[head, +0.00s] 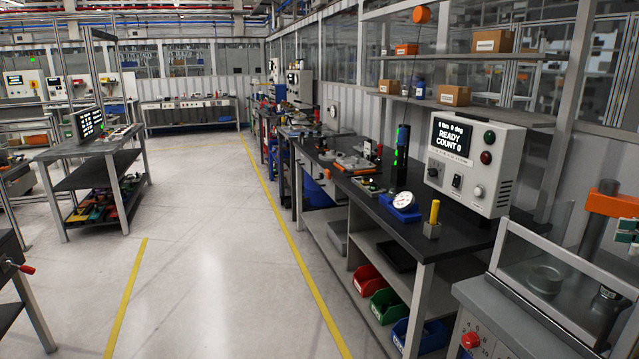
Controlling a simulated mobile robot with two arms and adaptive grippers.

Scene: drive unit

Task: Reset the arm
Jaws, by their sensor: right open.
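Neither of my grippers can be made out in the head view, and no arm of mine stands out. The nearest things are a grey bench machine (500,318) with a clear guard at the lower right and a long dark-topped workbench (452,228) behind it. On that bench stands a white control box (470,160) whose screen reads READY, COUNT 0. A round white dial gauge on a blue base (401,204) and a yellow pin in a grey block (433,222) stand in front of the box.
Red, green and blue bins (385,307) sit on the bench's lower shelf. Clear grey floor (210,250) with yellow lines runs down the middle. A grey table (90,147) with a screen stands at the left. A red-handled fixture (20,268) shows at the left edge.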

